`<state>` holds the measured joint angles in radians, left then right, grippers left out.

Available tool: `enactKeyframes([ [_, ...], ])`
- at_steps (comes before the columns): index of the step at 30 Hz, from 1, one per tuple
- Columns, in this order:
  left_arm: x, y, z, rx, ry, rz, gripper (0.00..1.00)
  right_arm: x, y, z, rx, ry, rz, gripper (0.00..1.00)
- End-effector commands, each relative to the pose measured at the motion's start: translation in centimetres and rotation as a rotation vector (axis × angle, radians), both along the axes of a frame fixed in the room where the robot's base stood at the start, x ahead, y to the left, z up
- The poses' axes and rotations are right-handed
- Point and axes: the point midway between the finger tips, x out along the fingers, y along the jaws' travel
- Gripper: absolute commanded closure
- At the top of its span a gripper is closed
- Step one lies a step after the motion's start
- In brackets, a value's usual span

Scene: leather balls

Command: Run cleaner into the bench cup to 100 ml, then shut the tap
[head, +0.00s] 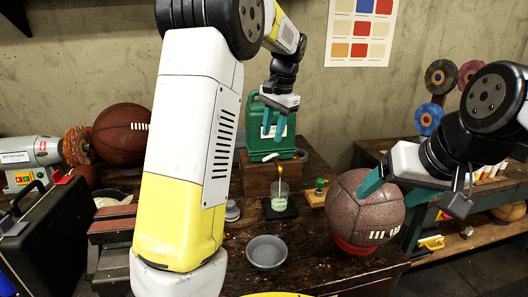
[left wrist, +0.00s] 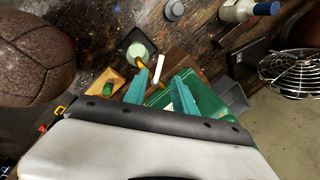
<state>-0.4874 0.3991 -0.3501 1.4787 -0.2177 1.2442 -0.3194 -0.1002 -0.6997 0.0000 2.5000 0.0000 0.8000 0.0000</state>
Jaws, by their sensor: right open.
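A green cleaner canister (head: 268,137) stands on a wooden block, with a brass spout (head: 281,170) at its front. A white tap lever (head: 263,158) shows there, and in the left wrist view (left wrist: 157,67). The clear bench cup (head: 281,188) stands below the spout on a dark pad, with pale green liquid low in it. I cannot read its level or tell whether liquid is running. My left gripper (head: 274,130) is open and empty above the tap, in front of the canister.
The brown ball rests on a red ring. A green-topped item (head: 320,187) on a small wooden base stands right of the cup. A grey bowl (head: 266,252) is at the front. A basketball (head: 121,134), a bench grinder and an open black case are at the left.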

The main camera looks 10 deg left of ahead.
Motion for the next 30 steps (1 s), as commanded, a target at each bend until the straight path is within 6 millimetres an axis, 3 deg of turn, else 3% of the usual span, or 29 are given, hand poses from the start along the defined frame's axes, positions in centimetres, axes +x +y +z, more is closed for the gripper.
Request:
enactKeyframes([
  [5, 0.1, 0.0, -1.4, 0.002, 0.003, -0.003, 0.67, 0.0, 0.0, 0.0, 0.0, 0.0, 0.0, 0.23],
  [16, 0.7, 1.0, -6.8, 0.001, 0.002, -0.003, 0.67, 0.0, 0.0, 0.0, 0.0, 0.0, 0.0, 0.23],
  [28, 0.8, 1.1, -7.7, 0.0, 0.001, -0.003, 0.67, 0.0, 0.0, 0.0, 0.0, 0.0, 0.0, 0.23],
  [30, 0.8, 1.1, -7.7, 0.0, 0.001, -0.003, 0.81, 0.0, 0.0, 0.0, 0.0, 0.0, 0.0, 0.23],
])
